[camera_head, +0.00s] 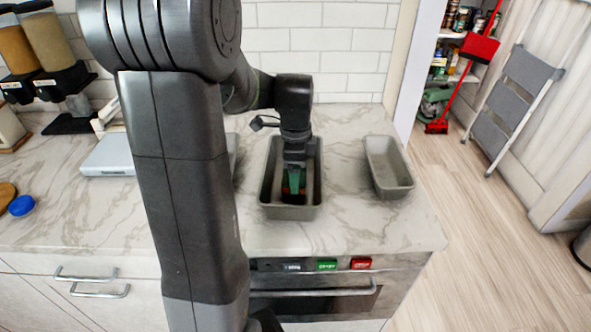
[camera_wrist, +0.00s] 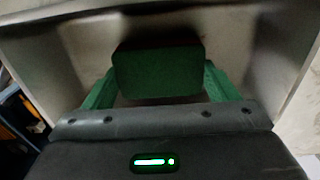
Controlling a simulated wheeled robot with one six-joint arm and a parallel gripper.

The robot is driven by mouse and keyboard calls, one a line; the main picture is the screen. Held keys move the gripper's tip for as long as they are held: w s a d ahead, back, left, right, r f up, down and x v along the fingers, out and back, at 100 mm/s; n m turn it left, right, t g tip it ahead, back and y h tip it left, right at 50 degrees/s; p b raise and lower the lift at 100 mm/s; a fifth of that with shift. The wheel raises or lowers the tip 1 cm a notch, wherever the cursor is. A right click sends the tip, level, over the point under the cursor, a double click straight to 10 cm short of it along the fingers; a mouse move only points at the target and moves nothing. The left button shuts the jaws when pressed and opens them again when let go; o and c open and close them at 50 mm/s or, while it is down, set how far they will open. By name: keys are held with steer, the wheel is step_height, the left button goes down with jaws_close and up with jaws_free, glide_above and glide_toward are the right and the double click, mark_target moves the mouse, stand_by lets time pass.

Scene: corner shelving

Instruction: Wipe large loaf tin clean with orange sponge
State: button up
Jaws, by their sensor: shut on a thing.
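The large loaf tin (camera_head: 290,212) is grey and stands on the marble counter, left of a smaller tin. My gripper (camera_head: 293,185) points down inside it, with its green fingers low between the walls. In the wrist view my gripper (camera_wrist: 153,85) is shut on a block, the sponge (camera_wrist: 157,72), which shows a dark green face. Only small reddish-orange patches show beside the fingers in the head view. The tin's pale inner surface (camera_wrist: 215,18) has dark areas; I cannot tell whether they are dirt or shadow. The sponge's underside and its contact with the tin are hidden.
A smaller grey loaf tin (camera_head: 396,187) stands to the right near the counter's edge. A tiled wall (camera_head: 340,45) is behind. An oven with a handle (camera_head: 315,291) is below the counter front. A pale flat device (camera_head: 108,157) lies left, partly behind my arm.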

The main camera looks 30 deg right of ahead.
mark_target(288, 186)
steer(key=shift+f+b, duration=0.3)
steer(key=shift+f, duration=0.3)
steer(key=shift+w+d+r+p, duration=0.15)
steer(key=shift+w+p, duration=0.2)
steer(key=shift+w, duration=0.35)
steer(key=shift+w+d+p, duration=0.2)
steer(key=shift+w, duration=0.55)
steer(key=shift+w+d+p, duration=0.15)
steer(key=shift+w, duration=0.55)
steer(key=shift+s+a+b, duration=0.15)
steer(key=shift+s+a, duration=0.6)
steer(key=shift+s, duration=0.45)
steer(key=shift+s+a+b, duration=0.2)
steer(key=shift+s+a, duration=0.6)
steer(key=shift+s, duration=0.35)
steer(key=shift+s+a+b, duration=0.15)
steer(key=shift+s+a, duration=0.6)
steer(key=shift+s, duration=0.45)
steer(key=shift+s, duration=0.15)
